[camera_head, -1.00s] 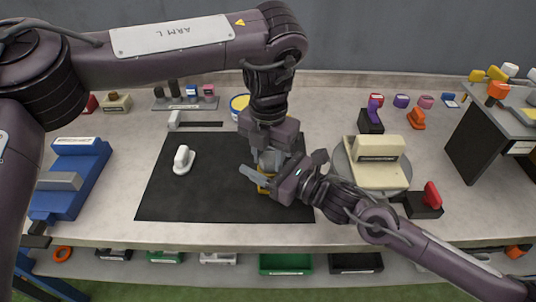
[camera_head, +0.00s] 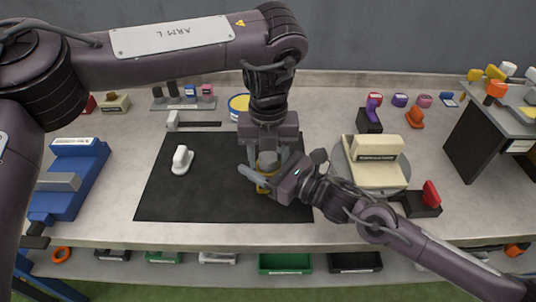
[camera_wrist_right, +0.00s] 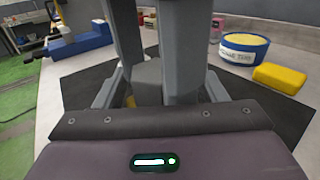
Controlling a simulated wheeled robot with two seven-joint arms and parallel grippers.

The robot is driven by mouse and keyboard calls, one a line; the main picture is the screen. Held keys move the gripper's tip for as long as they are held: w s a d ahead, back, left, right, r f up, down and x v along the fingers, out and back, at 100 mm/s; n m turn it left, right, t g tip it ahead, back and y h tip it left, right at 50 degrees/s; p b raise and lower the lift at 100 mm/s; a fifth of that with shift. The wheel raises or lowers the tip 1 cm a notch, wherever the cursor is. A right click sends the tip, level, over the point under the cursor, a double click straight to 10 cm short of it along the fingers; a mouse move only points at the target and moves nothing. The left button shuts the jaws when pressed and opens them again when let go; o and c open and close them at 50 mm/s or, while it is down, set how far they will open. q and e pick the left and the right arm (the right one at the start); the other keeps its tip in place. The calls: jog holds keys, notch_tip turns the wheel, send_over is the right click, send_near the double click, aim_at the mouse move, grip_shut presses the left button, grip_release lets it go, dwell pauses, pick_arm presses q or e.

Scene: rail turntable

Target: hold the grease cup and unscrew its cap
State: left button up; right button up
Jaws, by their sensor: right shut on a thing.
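The grease cup (camera_head: 262,189) is yellow, with a grey cap (camera_head: 267,160) on top, upright over the black mat. My right gripper (camera_head: 262,182) is shut around the cup's body from the right. My left gripper (camera_head: 266,154) points straight down from above, its fingers apart on either side of the cap, with gaps showing. In the right wrist view, the grey cap (camera_wrist_right: 149,78) shows between the left gripper's upright fingers (camera_wrist_right: 155,55). Only a sliver of the yellow body shows low between the right fingers there.
A white-handled object (camera_head: 182,160) stands on the black mat (camera_head: 165,200). A blue fixture (camera_head: 75,175) is at left, a round turntable with a cream block (camera_head: 375,172) at right. A blue-and-yellow tub (camera_wrist_right: 243,48) and yellow block (camera_wrist_right: 280,77) stand behind the cup.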

aim_at(268, 158)
pick_arm(q)
jog(key=shift+o, duration=1.4)
jog(key=shift+d, duration=0.1)
jog(key=shift+d+r, duration=0.15)
jog(key=shift+r, duration=1.95)
jog(key=shift+a, duration=0.2)
